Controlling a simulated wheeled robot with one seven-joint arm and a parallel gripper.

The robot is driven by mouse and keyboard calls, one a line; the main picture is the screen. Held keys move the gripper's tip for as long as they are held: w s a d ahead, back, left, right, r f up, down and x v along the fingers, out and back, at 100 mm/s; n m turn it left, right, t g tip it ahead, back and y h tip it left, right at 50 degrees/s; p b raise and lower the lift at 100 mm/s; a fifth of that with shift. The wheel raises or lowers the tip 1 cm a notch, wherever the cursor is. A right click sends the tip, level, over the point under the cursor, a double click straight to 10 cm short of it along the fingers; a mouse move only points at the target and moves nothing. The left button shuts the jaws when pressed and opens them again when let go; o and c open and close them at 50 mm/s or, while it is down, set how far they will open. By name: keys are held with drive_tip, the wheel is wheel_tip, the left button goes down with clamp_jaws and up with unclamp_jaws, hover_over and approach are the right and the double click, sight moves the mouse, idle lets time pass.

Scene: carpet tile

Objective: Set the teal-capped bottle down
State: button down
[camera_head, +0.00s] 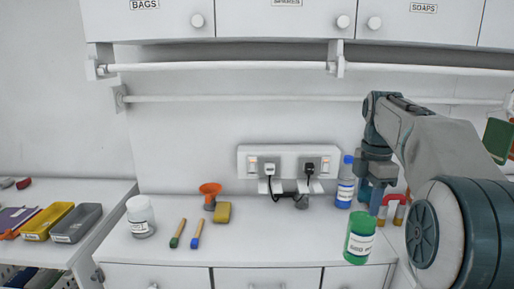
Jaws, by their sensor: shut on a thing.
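The bottle's base shows near the counter's front edge. I cannot tell whether it touches the surface.
A blue-capped bottle (346,182) stands behind, left of my gripper. A red-handled object (393,207) is close on the right. The counter's middle (280,235) is clear.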

drive_tip(key=shift+s+d, duration=0.15)
drive_tip(key=shift+s, duration=0.2)
drive_tip(key=shift+s+f, duration=0.1)
drive_tip(key=shift+f, duration=0.1)
drive_tip(key=shift+w+f+m, duration=0.4)
drive_tip(key=shift+w+f, duration=0.05)
drive_tip(key=shift+w+a+f+m, duration=0.2)
drive_tip(key=shift+f+m, duration=0.1)
drive_tip(key=shift+f, duration=0.3)
drive_tip(key=w+a+f+m, duration=0.2)
drive_tip(key=f+m, duration=0.2)
drive_tip(key=f, duration=0.4)
drive_tip(key=w+a+f+m, duration=0.2)
drive_tip(key=f+m, duration=0.2)
drive_tip(key=f, duration=0.3)
drive_tip(key=s+a+f+m, duration=0.3)
drive_tip(key=f+m, duration=0.2)
drive_tip(key=f, duration=0.5)
drive_tip(key=s+a+f+m, duration=0.3)
drive_tip(key=f+m, duration=0.1)
drive_tip(key=f, duration=0.7)
drive_tip(key=shift+s+a+f+m, duration=0.2)
drive_tip(key=shift+m, duration=0.2)
drive_tip(key=shift+d, duration=0.15)
